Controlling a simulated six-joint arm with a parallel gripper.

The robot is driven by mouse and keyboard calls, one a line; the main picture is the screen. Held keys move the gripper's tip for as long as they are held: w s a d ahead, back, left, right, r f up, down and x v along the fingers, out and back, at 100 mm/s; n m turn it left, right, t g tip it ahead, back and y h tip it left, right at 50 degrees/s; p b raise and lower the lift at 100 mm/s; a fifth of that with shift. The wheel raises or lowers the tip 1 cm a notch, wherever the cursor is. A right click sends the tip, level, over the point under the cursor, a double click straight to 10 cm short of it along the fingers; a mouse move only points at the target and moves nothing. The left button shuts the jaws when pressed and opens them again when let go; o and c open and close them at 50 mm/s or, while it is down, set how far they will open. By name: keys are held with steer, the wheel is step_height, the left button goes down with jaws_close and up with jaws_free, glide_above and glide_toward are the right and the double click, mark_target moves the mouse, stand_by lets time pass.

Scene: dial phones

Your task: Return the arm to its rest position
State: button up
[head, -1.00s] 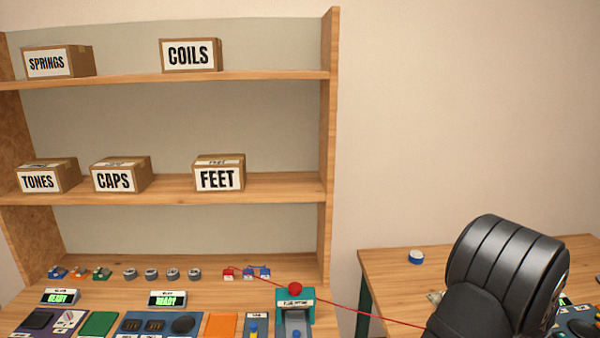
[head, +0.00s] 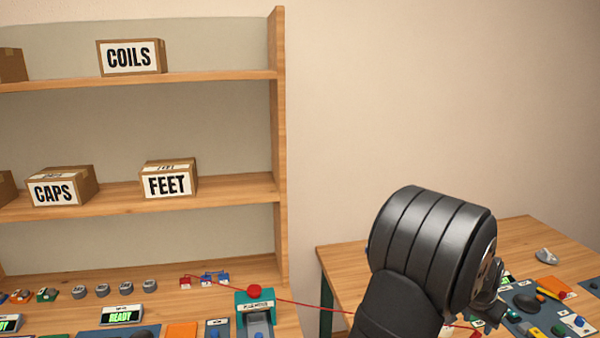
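My arm's thick black link (head: 430,250) fills the lower right of the head view, in front of the side table (head: 345,262). Part of my gripper (head: 488,285) shows at its right edge, over the side table. The fingers are mostly hidden behind the link, so I cannot tell whether they are open or hold anything. A thin red line (head: 305,304) runs from near the small red and blue parts on the bench to behind my arm.
A wooden shelf (head: 278,150) holds boxes marked COILS (head: 130,57), CAPS (head: 60,187) and FEET (head: 168,180). A teal press with a red knob (head: 255,305) stands on the bench. The side table carries a grey object (head: 545,255) and several small parts. The wall side above is clear.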

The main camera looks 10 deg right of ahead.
steer(key=x, duration=0.9)
steer(key=r, duration=0.5)
steer(key=shift+s, duration=0.25)
steer(key=s+r, duration=0.7)
steer(key=s, duration=0.5)
steer(key=w+a+f+m+g, duration=0.1)
steer(key=w+a+f+m, duration=0.1)
steer(key=w+a, duration=0.3)
steer(key=w+a+f+m, duration=0.2)
steer(key=w+a, duration=0.3)
steer(key=w, duration=0.7)
steer(key=w+a+f+m+g, duration=0.1)
steer(key=w+a+f+m, duration=0.1)
steer(key=w+a, duration=0.3)
steer(key=w+m, duration=0.1)
steer(key=w, duration=0.2)
steer(key=shift+w+a+f+g, duration=0.25)
steer(key=shift+w+a+g, duration=0.05)
steer(key=shift+w+a, duration=0.1)
steer(key=shift+s, duration=0.1)
steer(key=n+t, duration=0.2)
steer(key=n, duration=0.2)
glide_toward(476, 335)
steer(key=shift+s+a+f, duration=0.4)
steer(key=shift+a+f, duration=0.1)
steer(key=shift+a, duration=0.15)
